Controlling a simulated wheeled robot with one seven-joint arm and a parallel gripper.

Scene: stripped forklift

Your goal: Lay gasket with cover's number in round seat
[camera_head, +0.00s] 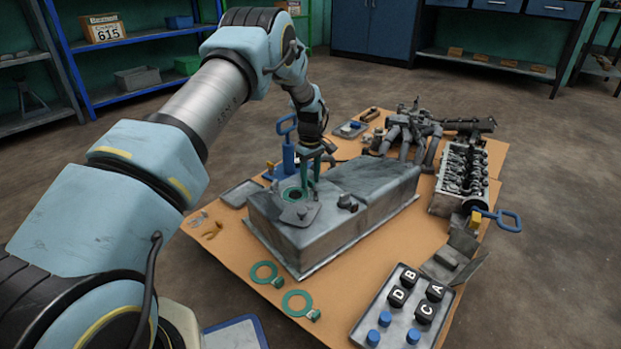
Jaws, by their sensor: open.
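A large grey metal housing (345,222) lies on a cardboard sheet. A round opening, the seat (291,194), is in its top left end, with a green ring around or in it. A small grey plate, perhaps the cover (299,213), lies on the top in front of it; I cannot read a number on it. My gripper (312,180) is open, pointing down just right of the ring; whether it touches the ring I cannot tell. Two green gaskets with small tags, one (264,272) and another (298,303), lie flat on the cardboard; their tags are unreadable.
A tray (372,305) with lettered black blocks and blue pegs stands front right. A cylinder head (462,177) and a manifold (408,130) lie behind and right. A blue-handled tool (289,150) stands behind the seat. A shelf box (104,28) reads 615.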

